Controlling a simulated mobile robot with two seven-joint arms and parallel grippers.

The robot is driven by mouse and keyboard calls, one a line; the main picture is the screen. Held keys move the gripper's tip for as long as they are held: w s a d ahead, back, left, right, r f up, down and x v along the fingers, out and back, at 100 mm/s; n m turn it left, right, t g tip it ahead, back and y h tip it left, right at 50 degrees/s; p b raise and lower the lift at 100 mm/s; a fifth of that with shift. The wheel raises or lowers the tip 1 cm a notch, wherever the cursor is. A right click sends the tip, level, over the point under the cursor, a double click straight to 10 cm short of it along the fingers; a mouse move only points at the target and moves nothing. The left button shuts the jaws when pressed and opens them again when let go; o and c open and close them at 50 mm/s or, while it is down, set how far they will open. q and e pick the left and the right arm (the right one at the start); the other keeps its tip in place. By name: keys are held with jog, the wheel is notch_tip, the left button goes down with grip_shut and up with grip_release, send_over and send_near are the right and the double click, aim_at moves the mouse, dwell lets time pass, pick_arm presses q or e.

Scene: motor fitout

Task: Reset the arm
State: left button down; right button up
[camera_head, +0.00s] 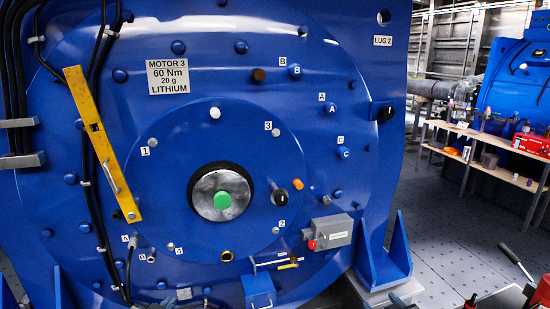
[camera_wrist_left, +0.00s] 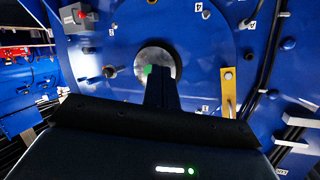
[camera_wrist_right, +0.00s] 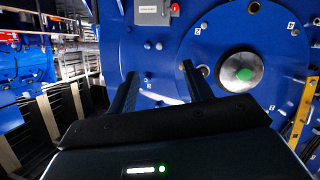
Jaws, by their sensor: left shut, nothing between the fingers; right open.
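The blue motor face (camera_head: 185,120) fills most of the head view, with a silver hub and green centre (camera_head: 222,200). A yellow bar (camera_head: 88,120) with a handle lies slanted across its left side; it also shows in the left wrist view (camera_wrist_left: 228,88). My left gripper (camera_wrist_left: 161,72) is shut and empty, its fingers together and overlapping the hub in its view, apart from the bar. My right gripper (camera_wrist_right: 158,72) is open and empty, with the motor face beyond its fingers. Neither gripper is clearly visible in the head view.
Black cables (camera_head: 95,190) run down the motor's left side. A grey box with a red button (camera_head: 332,232) sits at its lower right. A wooden bench (camera_head: 490,145) with items stands at the right. Grey floor (camera_head: 430,215) lies between motor and bench.

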pick_arm(q)
jog(key=s+d+f+g, duration=0.1)
jog(key=s+d+f, duration=0.2)
jog(key=s, duration=0.5)
jog(key=s+d+f+g+h, duration=0.1)
jog(key=s+d+f, duration=0.2)
jog(key=s, duration=0.6)
jog(key=s+d+f+g+h, duration=0.1)
jog(key=s+d+f, duration=0.2)
jog(key=s, duration=0.6)
jog(key=shift+s+d+n+g, duration=0.2)
jog(key=shift+d+n+g, duration=0.2)
jog(key=shift+d, duration=0.7)
pick_arm(e)
jog(key=s+a+f+g+y, duration=0.1)
jog(key=s+a+f, duration=0.2)
jog(key=s, duration=0.5)
jog(key=s+a+f+g, duration=0.1)
jog(key=s+a+f, duration=0.2)
jog(key=s, duration=0.6)
jog(key=s+a+f+g+y, duration=0.1)
jog(key=s+a+f, duration=0.1)
jog(key=s+a, duration=0.3)
jog(key=s, duration=0.4)
jog(key=shift+s+f+m+g+y, duration=0.2)
jog(key=shift+f+m+g+y, duration=0.1)
jog(key=shift+f+m+g, duration=0.1)
jog(key=shift+a, duration=0.1)
